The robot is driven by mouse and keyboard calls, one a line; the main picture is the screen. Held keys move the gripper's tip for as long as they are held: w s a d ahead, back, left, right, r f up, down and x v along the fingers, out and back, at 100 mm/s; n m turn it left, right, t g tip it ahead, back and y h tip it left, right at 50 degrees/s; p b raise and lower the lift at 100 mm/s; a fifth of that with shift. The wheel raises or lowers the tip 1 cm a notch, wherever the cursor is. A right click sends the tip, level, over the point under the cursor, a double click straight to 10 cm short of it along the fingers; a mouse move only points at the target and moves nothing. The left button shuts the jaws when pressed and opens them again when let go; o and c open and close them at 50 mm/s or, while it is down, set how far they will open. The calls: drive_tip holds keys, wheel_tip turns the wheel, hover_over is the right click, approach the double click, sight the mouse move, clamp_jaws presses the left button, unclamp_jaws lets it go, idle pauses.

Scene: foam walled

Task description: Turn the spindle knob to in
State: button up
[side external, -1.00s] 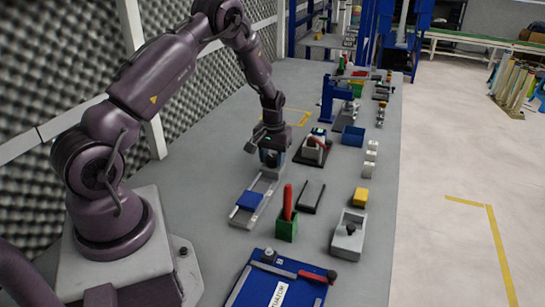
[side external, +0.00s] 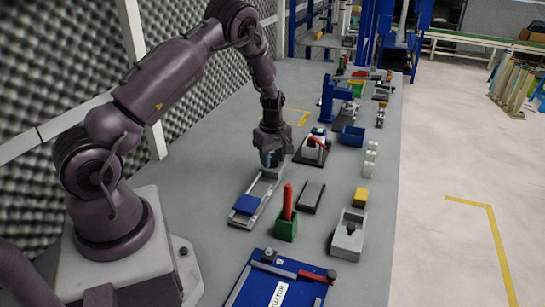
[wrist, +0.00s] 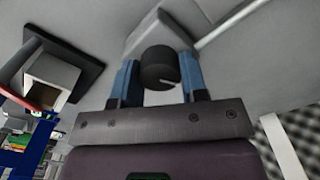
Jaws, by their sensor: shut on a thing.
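The spindle knob (wrist: 159,68) is a dark round knob with a small pale mark near its right edge, on a light grey block (wrist: 152,32) in the wrist view. My gripper (wrist: 160,80) has its two blue fingers on either side of the knob and is shut on it. In the side view my gripper (side external: 267,162) points down at the far end of a pale rail frame (side external: 265,203) and hides the knob. A blue slide block (side external: 247,204) sits on the rails towards the near end.
Right of the rail frame stand a green box with a red handle (side external: 286,225), a dark flat plate (side external: 312,196) and a grey block with a black knob (side external: 349,233). A device with a red lever (side external: 314,148) is close to my gripper's right. A blue board (side external: 275,283) lies in front.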

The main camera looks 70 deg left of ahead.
sight(272, 157)
drive_tip(key=n, duration=1.3)
drive_tip(key=shift+n, duration=0.4)
idle(0.3)
drive_tip(key=o, duration=0.9)
drive_tip(key=shift+o, duration=0.2)
wheel_tip(272, 157, up, 13)
